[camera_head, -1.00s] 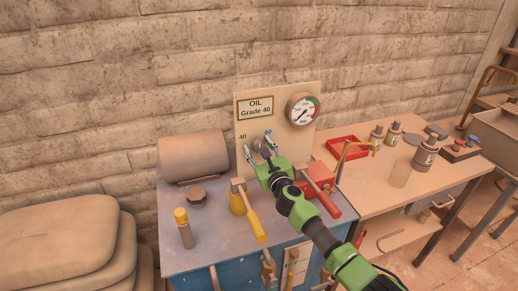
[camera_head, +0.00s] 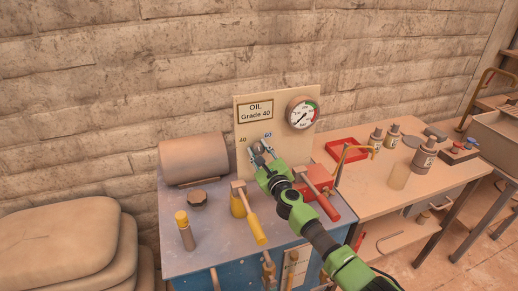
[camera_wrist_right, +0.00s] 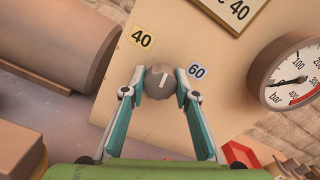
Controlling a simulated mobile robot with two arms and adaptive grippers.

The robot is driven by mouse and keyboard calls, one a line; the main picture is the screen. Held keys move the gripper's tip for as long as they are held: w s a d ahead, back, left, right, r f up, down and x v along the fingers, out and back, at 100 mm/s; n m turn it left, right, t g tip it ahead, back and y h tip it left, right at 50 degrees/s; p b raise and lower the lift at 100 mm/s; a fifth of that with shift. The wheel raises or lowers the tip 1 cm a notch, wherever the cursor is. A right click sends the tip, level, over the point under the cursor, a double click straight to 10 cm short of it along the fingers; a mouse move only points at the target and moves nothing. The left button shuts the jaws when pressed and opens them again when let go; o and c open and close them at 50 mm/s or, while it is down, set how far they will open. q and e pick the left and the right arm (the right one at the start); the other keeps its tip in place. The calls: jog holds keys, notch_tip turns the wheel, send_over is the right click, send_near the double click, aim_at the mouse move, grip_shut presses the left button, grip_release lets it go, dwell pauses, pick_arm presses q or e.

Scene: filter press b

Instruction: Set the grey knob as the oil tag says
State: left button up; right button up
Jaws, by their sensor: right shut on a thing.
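The grey knob (camera_wrist_right: 160,82) is on the beige panel (camera_head: 282,125), between my right gripper's (camera_wrist_right: 158,88) fingertips, which are shut on it. A white mark on the knob points up in the wrist view, between the yellow "40" label (camera_wrist_right: 141,38) and the blue-white "60" label (camera_wrist_right: 197,71). The oil tag (camera_head: 255,111) reads "OIL Grade 40" in the head view. In the head view my right gripper (camera_head: 261,150) reaches the panel from the lower right and partly covers the knob. My left gripper is not in view.
A round pressure gauge (camera_head: 302,113) is on the panel's right. A yellow-handled lever (camera_head: 254,222) and a red-handled lever (camera_head: 322,203) stand in front.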

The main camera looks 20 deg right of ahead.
jog(key=n+p, duration=0.1)
jog(key=n, duration=0.3)
jog(key=shift+f+n+p, duration=0.1)
jog(key=shift+n+p, duration=0.55)
jog(key=shift+n, duration=1.55)
jog(key=o, duration=1.1)
